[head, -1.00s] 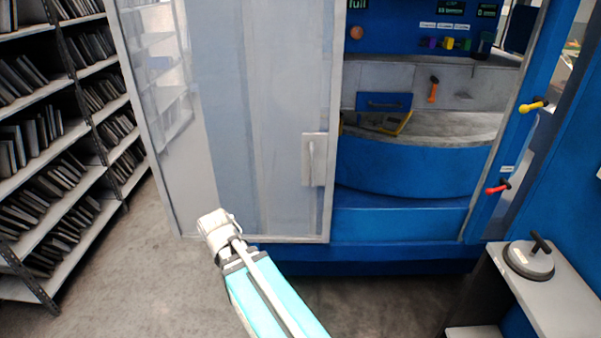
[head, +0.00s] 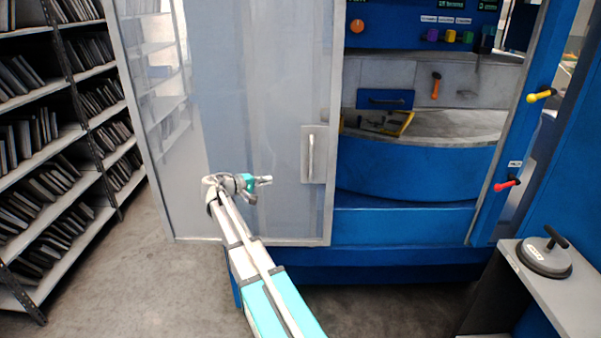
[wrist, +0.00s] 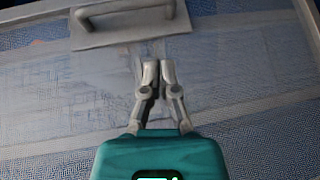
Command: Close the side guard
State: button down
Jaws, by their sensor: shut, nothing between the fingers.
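The side guard (head: 265,90) is a clear sliding panel in a grey frame, at the left of the blue machine. It leaves the opening on its right uncovered. Its handle (head: 311,155) is a grey bar on a plate near the panel's right edge. In the wrist view the handle (wrist: 128,14) is at the top, beyond my fingertips. My gripper (head: 268,180) is in front of the panel, left of the handle and a little lower, pointing right. In the wrist view my gripper (wrist: 159,66) has its fingers together and empty, apart from the handle.
The machine's opening shows a grey bed, a blue drawer (head: 385,99) and a yellow-edged item (head: 396,123). Yellow (head: 541,95) and red (head: 507,184) levers stick out on the right post. A side table (head: 560,290) holds a round grey weight-like object (head: 544,257). Shelves stand at left.

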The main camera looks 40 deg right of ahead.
jog(key=w+d+r+h, duration=0.1)
jog(key=w+r+h, duration=0.1)
jog(key=w, duration=0.1)
jog(key=shift+d+b, duration=0.4)
jog(key=shift+d, duration=0.1)
send_near(301, 164)
jog(key=d+r, duration=0.1)
jog(key=s+d+r, duration=0.1)
jog(key=d, duration=0.2)
jog(key=shift+s+d+r, duration=0.15)
jog(key=shift+d+r, duration=0.25)
jog(key=shift+s+d, duration=1.4)
jog(key=shift+s, duration=0.1)
jog(key=shift+a, duration=0.15)
